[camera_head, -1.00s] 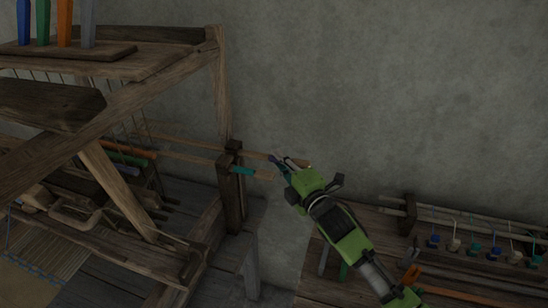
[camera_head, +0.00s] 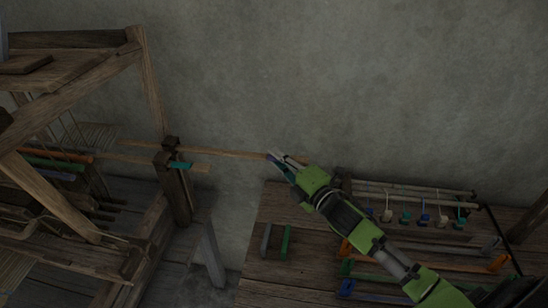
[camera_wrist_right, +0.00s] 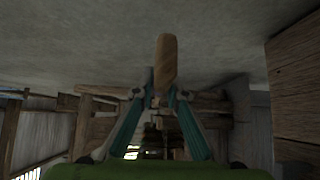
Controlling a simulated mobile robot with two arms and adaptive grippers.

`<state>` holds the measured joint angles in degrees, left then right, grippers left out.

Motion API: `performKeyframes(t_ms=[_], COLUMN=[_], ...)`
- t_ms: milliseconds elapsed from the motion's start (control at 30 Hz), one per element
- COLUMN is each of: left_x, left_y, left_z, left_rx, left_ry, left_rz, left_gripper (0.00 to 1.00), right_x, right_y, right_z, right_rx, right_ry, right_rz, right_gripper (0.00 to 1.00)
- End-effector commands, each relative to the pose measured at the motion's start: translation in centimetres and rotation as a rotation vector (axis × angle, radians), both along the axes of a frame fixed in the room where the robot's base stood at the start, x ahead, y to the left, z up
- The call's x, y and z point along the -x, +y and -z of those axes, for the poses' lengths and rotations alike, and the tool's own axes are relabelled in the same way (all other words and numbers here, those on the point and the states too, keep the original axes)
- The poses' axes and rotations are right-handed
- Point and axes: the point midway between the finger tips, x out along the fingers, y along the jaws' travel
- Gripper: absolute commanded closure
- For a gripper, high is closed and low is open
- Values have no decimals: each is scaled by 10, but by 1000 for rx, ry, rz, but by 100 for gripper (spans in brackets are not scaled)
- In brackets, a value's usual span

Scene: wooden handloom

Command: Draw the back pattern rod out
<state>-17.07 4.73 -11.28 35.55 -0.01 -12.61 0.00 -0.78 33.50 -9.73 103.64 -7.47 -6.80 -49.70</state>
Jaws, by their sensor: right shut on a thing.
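The back pattern rod (camera_head: 228,153) is a thin light-brown wooden rod. It runs from the loom's dark side post (camera_head: 176,195) rightward along the wall to my right gripper (camera_head: 275,160). The gripper is shut on it, with the rod's end sticking out past the fingers. In the right wrist view the rod's rounded end (camera_wrist_right: 166,62) rises between the teal fingers. Its inner part still lies within the loom frame. The front rod (camera_head: 202,167), with a teal piece (camera_head: 180,165) by the post, sticks out only a little. My left gripper is not in view.
The wooden loom frame (camera_head: 152,85) stands at left. A wooden bench (camera_head: 262,225) at right holds a rack with several small hanging coloured pieces (camera_head: 424,218) and several coloured bars (camera_head: 286,241). The grey wall (camera_head: 300,70) is close behind the rod.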

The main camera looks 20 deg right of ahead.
Motion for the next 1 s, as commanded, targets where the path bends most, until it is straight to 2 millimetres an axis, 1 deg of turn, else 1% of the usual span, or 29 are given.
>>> performKeyframes(t_ms=[33, 200, 233, 267, 300, 533, 600, 733, 867, 1000], left_x=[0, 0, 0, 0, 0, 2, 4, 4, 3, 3], left_y=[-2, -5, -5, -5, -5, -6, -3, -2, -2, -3], left_z=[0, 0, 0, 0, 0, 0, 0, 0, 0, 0], left_rx=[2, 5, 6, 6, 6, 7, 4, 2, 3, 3], left_ry=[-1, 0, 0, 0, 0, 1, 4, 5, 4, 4], left_rz=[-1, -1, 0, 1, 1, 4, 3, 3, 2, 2], left_gripper=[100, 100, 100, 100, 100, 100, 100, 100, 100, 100], right_x=[0, 0, 0, 0, 0, 0, 0, 6, 23, 49], right_y=[-3, -3, -3, -3, -3, -2, -2, -3, -6, -12], right_z=[2, 2, 2, 2, 2, 1, 1, 2, 3, 3], right_rx=[4, 4, 4, 4, 4, 3, 3, 3, 3, 4], right_ry=[4, 5, 5, 5, 5, 4, 4, 4, 6, 7], right_rz=[6, 7, 7, 8, 7, 5, 4, 4, 4, 5], right_gripper=[100, 100, 82, 74, 70, 70, 70, 70, 70, 70])
